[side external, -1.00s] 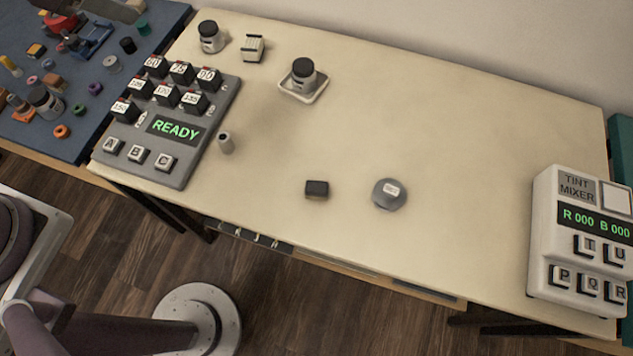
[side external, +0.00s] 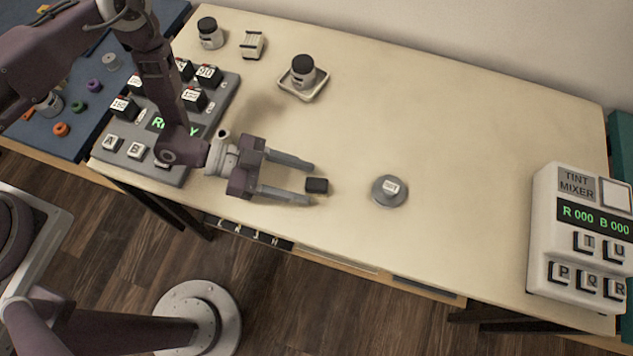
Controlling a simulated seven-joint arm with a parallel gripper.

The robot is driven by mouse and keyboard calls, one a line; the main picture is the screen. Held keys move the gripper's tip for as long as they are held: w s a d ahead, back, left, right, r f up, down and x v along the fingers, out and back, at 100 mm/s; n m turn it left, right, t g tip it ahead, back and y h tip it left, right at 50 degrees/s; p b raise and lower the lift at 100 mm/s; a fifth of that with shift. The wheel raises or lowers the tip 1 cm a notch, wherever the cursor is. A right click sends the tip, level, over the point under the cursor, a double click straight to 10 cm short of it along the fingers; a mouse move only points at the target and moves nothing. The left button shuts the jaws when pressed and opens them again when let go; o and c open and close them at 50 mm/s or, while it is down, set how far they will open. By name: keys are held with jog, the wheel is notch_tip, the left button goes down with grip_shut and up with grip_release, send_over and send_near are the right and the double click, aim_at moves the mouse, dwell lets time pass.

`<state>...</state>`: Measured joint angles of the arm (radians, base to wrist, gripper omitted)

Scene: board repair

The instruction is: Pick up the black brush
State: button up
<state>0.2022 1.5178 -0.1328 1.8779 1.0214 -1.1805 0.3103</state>
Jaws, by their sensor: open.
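A small black block, which looks like the black brush (side external: 317,185), lies on the cream table (side external: 450,130) near its front middle. My gripper (side external: 311,184) is open, its two grey fingers pointing right. The fingertips lie on either side of the block's left end in the picture. I cannot tell the fingers' height above the table or whether they touch the block.
A round grey disc (side external: 389,191) sits right of the block. A black-lidded jar (side external: 303,70) stands on a small tray at the back. A tint mixer (side external: 581,240) stands at the right, a button panel (side external: 122,147) at the left. The table's centre right is clear.

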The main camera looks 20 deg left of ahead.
aim_at(306, 182)
jog(key=x, duration=0.3)
jog(key=shift+w, duration=0.1)
grip_shut()
